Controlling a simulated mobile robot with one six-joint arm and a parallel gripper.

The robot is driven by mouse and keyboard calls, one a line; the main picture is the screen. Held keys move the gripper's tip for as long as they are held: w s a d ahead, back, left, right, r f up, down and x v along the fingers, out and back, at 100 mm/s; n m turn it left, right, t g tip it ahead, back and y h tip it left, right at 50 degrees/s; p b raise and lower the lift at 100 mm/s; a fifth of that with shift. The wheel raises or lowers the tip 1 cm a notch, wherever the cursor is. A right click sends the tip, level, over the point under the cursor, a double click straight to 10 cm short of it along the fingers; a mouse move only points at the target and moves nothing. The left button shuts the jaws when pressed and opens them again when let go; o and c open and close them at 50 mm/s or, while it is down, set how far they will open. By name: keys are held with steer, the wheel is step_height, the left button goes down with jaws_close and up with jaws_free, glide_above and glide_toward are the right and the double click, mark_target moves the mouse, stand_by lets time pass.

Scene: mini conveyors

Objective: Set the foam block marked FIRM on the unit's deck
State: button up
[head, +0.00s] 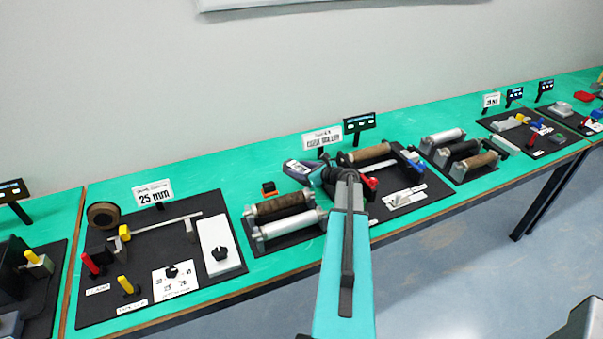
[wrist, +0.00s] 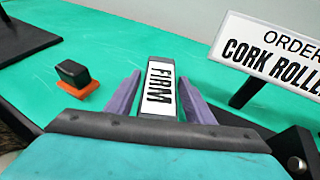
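The foam block marked FIRM (wrist: 160,88) is pale with black letters on a white label. It stands between the two purple fingers of my gripper (wrist: 160,105) in the wrist view, and both fingers appear to press on its sides. The dark unit deck (head: 425,200) under the order sign lies to the right of my gripper, partly hidden by my arm. Rollers flank it on both sides.
The order sign reading CORK ROLLER (head: 322,138) stands at the back; it also shows in the wrist view (wrist: 268,55). A small black and orange block (head: 269,188) sits on the bench left of my gripper. Cork and grey rollers (head: 285,205) stand just below it.

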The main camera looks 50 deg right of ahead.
mark_target(300, 168)
steer(key=c, duration=0.8)
steer(key=shift+r, duration=0.15)
steer(key=shift+r+b, duration=1.4)
steer(key=shift+r, duration=3.45)
